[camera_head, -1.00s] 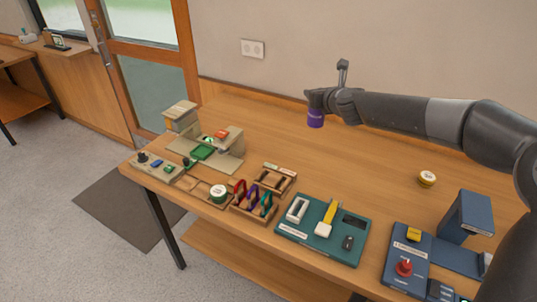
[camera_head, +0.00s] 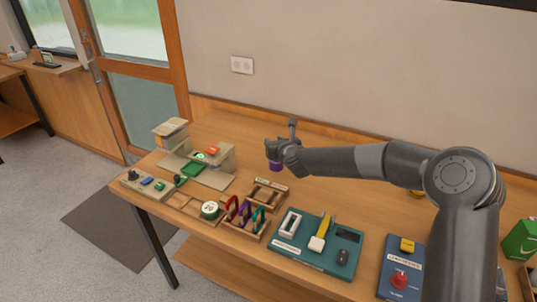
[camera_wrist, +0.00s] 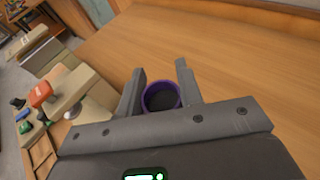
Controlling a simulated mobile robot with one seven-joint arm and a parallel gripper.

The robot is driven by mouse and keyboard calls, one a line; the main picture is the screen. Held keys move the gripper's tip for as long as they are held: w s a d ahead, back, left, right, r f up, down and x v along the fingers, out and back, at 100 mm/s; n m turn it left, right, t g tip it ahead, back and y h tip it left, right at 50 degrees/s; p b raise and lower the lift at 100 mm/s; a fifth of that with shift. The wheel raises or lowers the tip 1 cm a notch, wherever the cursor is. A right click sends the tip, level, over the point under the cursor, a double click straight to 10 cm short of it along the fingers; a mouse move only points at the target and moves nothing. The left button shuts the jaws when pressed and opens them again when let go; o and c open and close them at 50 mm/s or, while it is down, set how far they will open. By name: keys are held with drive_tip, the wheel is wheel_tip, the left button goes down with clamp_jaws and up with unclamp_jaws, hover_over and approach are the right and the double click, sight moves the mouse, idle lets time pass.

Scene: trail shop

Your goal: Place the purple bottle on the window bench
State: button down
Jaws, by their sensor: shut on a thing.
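The purple bottle (camera_head: 276,165) is held in my gripper (camera_head: 273,152) above the back half of the wooden workbench. In the wrist view my gripper (camera_wrist: 160,92) has a finger on each side of the bottle (camera_wrist: 161,97), whose round purple rim and dark top face the camera. The gripper is shut on it. The bottle's lower end shows below the fingers in the head view. A wooden ledge below the window (camera_head: 52,68) at the far left holds a small dark stand; I cannot tell for sure that it is the window bench.
The workbench (camera_head: 330,190) carries a beige machine (camera_head: 200,160), a tray of coloured carabiners (camera_head: 244,216), a teal board (camera_head: 318,243) and a blue board with a red knob (camera_head: 400,275). A door (camera_head: 130,80) stands behind left. Grey floor lies open at left.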

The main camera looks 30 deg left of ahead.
drive_tip(key=shift+s+a+f, duration=0.1)
drive_tip(key=shift+a+f, duration=0.3)
drive_tip(key=shift+f, duration=0.5)
drive_tip(key=shift+w+a+f, duration=0.1)
drive_tip(key=shift+a+f, duration=0.25)
drive_tip(key=shift+f, duration=0.5)
drive_tip(key=shift+s+a+f, duration=0.1)
drive_tip(key=shift+a+f, duration=0.3)
drive_tip(key=shift+f, duration=0.5)
drive_tip(key=shift+f, duration=0.1)
drive_tip(key=c, duration=1)
unclamp_jaws()
drive_tip(key=v, duration=1.2)
